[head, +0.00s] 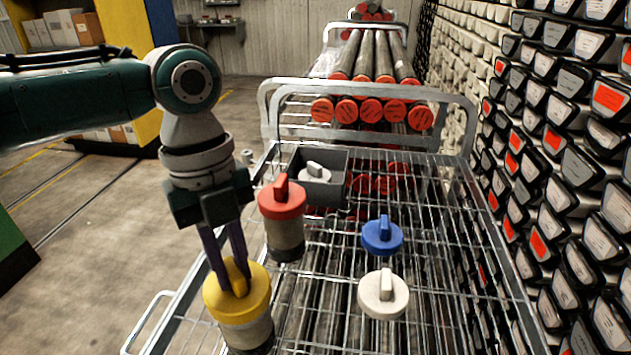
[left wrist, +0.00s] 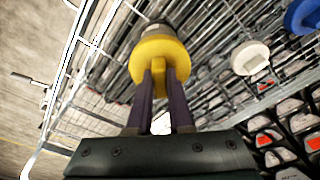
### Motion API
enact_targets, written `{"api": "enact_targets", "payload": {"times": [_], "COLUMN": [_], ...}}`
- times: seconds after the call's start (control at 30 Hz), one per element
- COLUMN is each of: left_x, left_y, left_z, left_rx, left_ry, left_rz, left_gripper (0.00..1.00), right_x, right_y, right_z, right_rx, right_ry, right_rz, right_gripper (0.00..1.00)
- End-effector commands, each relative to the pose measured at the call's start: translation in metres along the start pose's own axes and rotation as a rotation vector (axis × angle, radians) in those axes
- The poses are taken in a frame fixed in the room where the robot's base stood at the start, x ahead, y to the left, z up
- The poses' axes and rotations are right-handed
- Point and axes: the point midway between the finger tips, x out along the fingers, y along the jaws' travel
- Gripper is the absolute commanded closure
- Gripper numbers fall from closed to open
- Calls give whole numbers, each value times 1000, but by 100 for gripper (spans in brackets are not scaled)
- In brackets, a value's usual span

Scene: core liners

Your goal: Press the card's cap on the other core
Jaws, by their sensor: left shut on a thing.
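A yellow cap (head: 238,306) sits on the top end of an upright core (head: 250,336) at the front left of the wire rack. My left gripper (head: 235,288) is shut on this cap's raised grip from above. The left wrist view shows the yellow cap (left wrist: 157,50) between the two fingers. A second upright core (head: 285,240) stands just behind, with a red cap (head: 283,203) on top. A blue cap (head: 382,238) and a white cap (head: 383,295) lie apart on the rack to the right. No card can be made out. My right gripper is not in view.
A grey bin (head: 327,192) with a pale cap (head: 315,174) inside stands at the rack's back left. Behind it are metal rails and stacked cores with red ends (head: 371,110). Shelved black-and-white boxes (head: 590,140) line the right side. Open wire mesh surrounds the loose caps.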

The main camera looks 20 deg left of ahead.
Motion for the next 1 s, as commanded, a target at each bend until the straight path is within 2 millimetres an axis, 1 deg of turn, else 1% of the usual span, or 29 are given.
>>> {"api": "enact_targets", "payload": {"times": [0.1,0.13,0.4,0.6,0.87,1.0], "left_x": [0,0,0,0,0,0], "left_y": [0,0,0,0,0,0], "left_z": [0,0,0,0,0,0], "left_rx": [0,0,0,0,0,0], "left_ry": [0,0,0,0,0,0], "left_rz": [0,0,0,0,0,0], "left_gripper": [100,78,48,45,17,17], "right_x": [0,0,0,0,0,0], "right_y": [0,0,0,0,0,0], "right_z": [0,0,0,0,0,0], "right_rx": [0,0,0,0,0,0], "right_ry": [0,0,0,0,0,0], "right_rz": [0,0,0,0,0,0], "right_gripper": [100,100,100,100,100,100]}}
